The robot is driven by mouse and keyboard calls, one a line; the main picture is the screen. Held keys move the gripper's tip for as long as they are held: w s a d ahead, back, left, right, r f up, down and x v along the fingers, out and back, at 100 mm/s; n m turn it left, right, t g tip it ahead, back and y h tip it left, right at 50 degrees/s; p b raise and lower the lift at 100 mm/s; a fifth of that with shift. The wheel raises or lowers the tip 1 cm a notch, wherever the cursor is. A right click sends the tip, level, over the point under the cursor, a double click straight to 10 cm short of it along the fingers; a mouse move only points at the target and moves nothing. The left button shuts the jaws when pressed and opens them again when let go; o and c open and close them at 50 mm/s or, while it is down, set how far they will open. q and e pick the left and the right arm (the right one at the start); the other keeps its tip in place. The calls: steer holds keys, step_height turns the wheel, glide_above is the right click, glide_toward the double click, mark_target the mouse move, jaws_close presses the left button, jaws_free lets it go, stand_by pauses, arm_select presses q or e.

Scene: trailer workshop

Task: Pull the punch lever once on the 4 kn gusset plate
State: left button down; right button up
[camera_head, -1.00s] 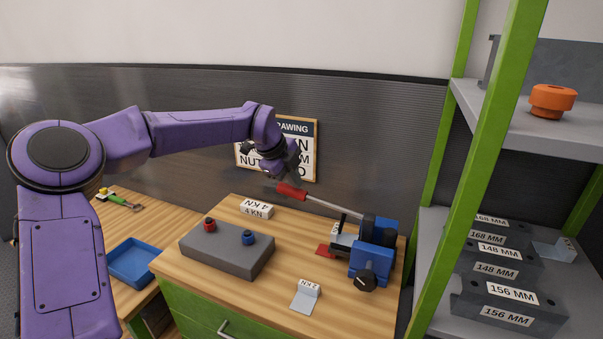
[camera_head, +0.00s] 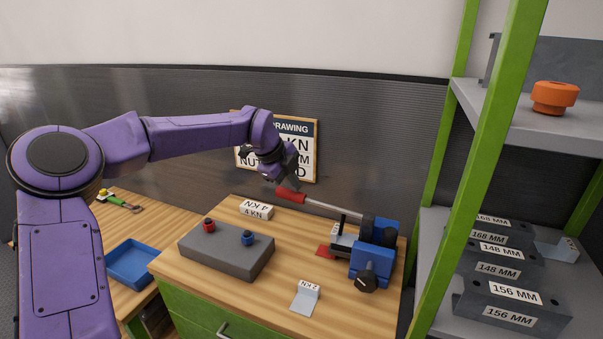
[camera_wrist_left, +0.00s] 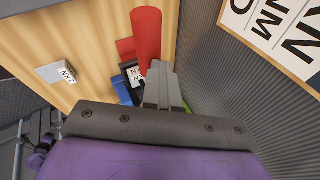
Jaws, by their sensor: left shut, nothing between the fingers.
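The punch (camera_head: 370,265) is a blue and black machine on the bench's right side. Its lever (camera_head: 335,208) slants up to the left and ends in a red handle (camera_head: 290,195), also in the left wrist view (camera_wrist_left: 146,35). My left gripper (camera_head: 291,183) is shut and empty, its fingertips at the top of the handle; contact looks likely, but the exact gap is hard to tell. The fingers (camera_wrist_left: 161,88) are together in the wrist view. A labelled plate (camera_head: 342,232) sits at the punch, its label mostly hidden. A 4 KN plate (camera_head: 256,211) stands behind the grey block.
A 2 KN plate (camera_head: 306,294) lies at the bench front. The grey block (camera_head: 225,252) has a red and a blue knob. A blue tray (camera_head: 131,263) is at left. A green-post shelf (camera_head: 475,160) borders the punch on the right.

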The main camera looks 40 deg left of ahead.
arm_select(q)
steer(key=shift+f, duration=0.15)
stand_by(0.5)
steer(key=d+r+p, duration=0.3)
steer(key=r, duration=0.4)
steer(key=shift+w+r+p, duration=0.3)
steer(key=shift+w, duration=0.15)
stand_by(0.4)
steer(key=shift+d, duration=0.1)
steer(key=shift+r, duration=0.1)
step_height(320, 180, up, 4)
steer(key=r+p, duration=0.1)
steer(key=p, duration=0.1)
glide_above(306, 198)
steer(key=d, duration=0.2)
steer(key=shift+w+a+f, duration=0.2)
steer(key=shift+w+f, duration=0.05)
steer(key=shift+f, duration=0.05)
stand_by(0.5)
